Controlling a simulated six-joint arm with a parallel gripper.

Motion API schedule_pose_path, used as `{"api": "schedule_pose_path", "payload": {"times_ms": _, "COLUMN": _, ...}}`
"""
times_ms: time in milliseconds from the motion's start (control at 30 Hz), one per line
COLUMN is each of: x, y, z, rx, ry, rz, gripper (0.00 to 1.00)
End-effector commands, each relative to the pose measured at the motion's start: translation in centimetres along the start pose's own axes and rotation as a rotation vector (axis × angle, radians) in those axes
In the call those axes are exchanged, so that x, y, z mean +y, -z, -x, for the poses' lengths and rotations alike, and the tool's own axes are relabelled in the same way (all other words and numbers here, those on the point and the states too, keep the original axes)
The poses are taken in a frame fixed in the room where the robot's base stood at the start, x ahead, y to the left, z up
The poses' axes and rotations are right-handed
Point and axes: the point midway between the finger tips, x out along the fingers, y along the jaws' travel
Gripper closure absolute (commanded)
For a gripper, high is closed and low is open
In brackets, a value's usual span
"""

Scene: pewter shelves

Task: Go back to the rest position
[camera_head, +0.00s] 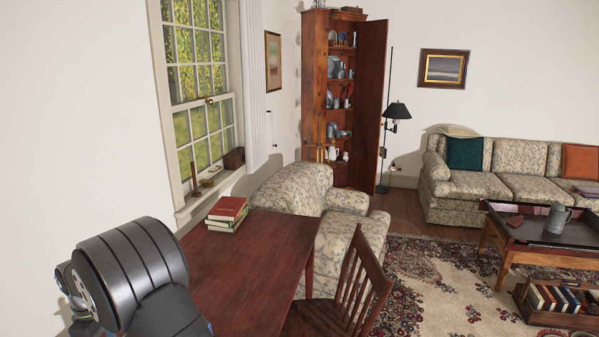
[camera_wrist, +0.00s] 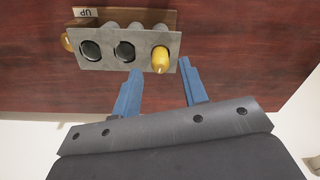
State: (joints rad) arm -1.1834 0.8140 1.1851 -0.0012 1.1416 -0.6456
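In the wrist view my gripper (camera_wrist: 161,70) has two blue fingers spread apart with nothing held between them. Just beyond the fingertips is a grey metal holder (camera_wrist: 106,39) with a row of round openings. A yellow rounded piece (camera_wrist: 160,60) sits in its right opening, and the other two openings look dark. The fingers look clear of the yellow piece. In the head view only my dark arm shows at the lower left. My gripper and the holder do not show there.
A dark red wooden table (camera_head: 255,262) has stacked books (camera_head: 228,212) at its far left. A wooden chair (camera_head: 350,290) and a patterned armchair (camera_head: 300,190) stand at its right. A window (camera_head: 200,90) is on the left wall.

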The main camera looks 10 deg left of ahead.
Motion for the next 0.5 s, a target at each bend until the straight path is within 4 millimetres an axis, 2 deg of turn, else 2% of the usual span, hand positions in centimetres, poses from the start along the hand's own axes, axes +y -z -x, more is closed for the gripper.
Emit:
{"api": "schedule_pose_path", "payload": {"times_ms": 33, "x": 0.0, "y": 0.0, "z": 1.3, "rx": 0.004, "ry": -0.003, "rz": 0.0, "gripper": 0.6}}
{"api": "schedule_pose_path", "payload": {"times_ms": 500, "x": 0.0, "y": 0.0, "z": 10.7, "rx": 0.003, "ry": -0.001, "rz": 0.001, "gripper": 0.6}}
